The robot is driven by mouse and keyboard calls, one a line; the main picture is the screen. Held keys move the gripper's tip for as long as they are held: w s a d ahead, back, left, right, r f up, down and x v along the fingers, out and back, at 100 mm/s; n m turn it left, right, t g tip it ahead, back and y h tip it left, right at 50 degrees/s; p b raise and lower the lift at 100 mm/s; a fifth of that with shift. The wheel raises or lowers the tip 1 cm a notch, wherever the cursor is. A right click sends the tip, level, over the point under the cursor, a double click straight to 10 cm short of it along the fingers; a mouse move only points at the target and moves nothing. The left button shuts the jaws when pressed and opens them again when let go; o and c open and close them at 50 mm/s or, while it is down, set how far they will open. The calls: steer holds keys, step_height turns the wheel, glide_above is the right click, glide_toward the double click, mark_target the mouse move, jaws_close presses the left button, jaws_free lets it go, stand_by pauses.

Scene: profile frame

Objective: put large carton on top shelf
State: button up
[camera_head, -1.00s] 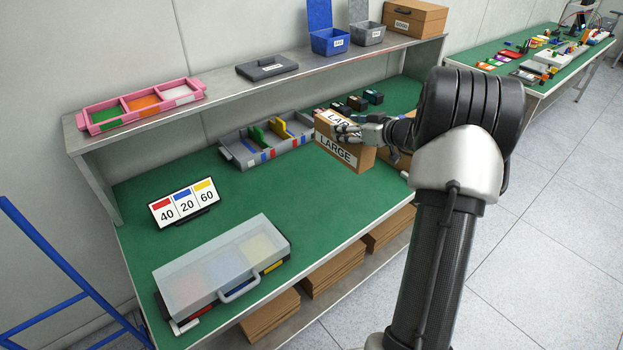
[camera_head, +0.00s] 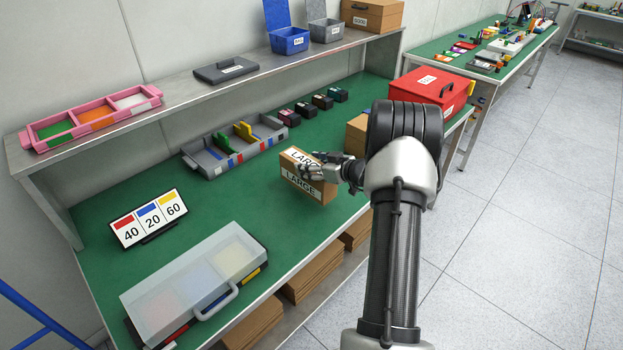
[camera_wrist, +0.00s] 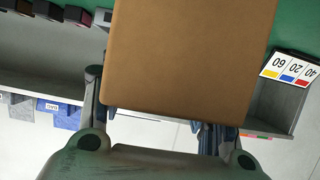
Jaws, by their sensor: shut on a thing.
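The large carton (camera_head: 308,184) is a brown box with "LARGE" labels on its top and side. In the head view it is at the middle of the green workbench, held by my gripper (camera_head: 322,170), which is shut on it from the right. In the wrist view the carton (camera_wrist: 185,55) fills the middle, between the fingers of my gripper (camera_wrist: 160,115). I cannot tell whether its underside touches the bench. The top shelf (camera_head: 175,98) runs along the back above the bench. It bears a pink tray (camera_head: 92,121), a dark flat case (camera_head: 231,69), blue and grey bins and another carton (camera_head: 371,14).
A grey divided tray (camera_head: 215,163), small dark boxes (camera_head: 305,109) and another carton (camera_head: 357,133) stand on the bench. A red case (camera_head: 433,90) is at its right end. A number sign (camera_head: 150,217) and clear-lidded case (camera_head: 195,284) are at left. Shelf room shows between pink tray and dark case.

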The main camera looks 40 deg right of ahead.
steer(key=shift+f+b, duration=0.5)
steer(key=shift+f, duration=1.6)
steer(key=shift+f, duration=0.15)
steer(key=o, duration=1.6)
steer(key=shift+c, duration=0.2)
